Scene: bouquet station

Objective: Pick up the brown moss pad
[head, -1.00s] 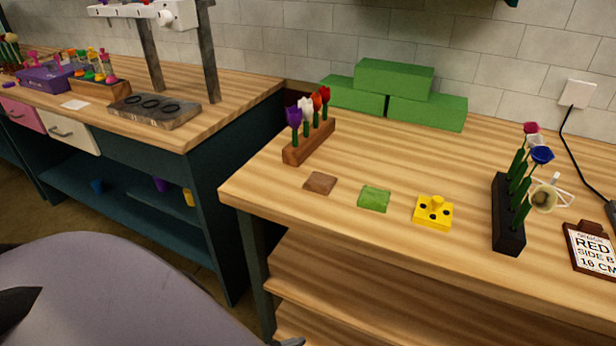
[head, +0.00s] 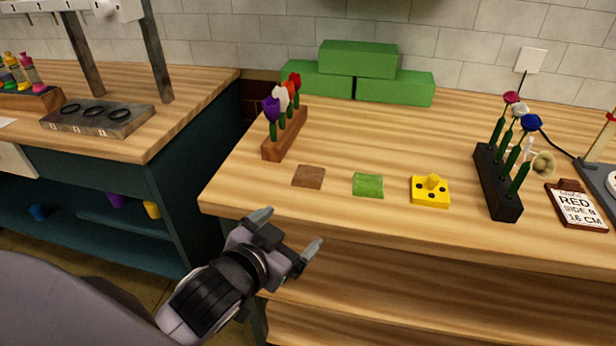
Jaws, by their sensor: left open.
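The brown moss pad (head: 308,177) is a flat square lying on the wooden table, left of the green moss pad (head: 368,185). My left gripper (head: 291,230) is open and empty, with its two grey fingers spread. In the picture it is just below the brown pad, at the table's front edge, and apart from the pad. Nothing hides the brown pad. My right gripper is not in view.
A wooden block with tulips (head: 285,135) stands behind the brown pad. A yellow block with a peg (head: 430,191) sits right of the green pad. A black flower rack (head: 498,182) and a clipboard (head: 577,207) are further right. Green bricks (head: 358,60) are stacked at the back.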

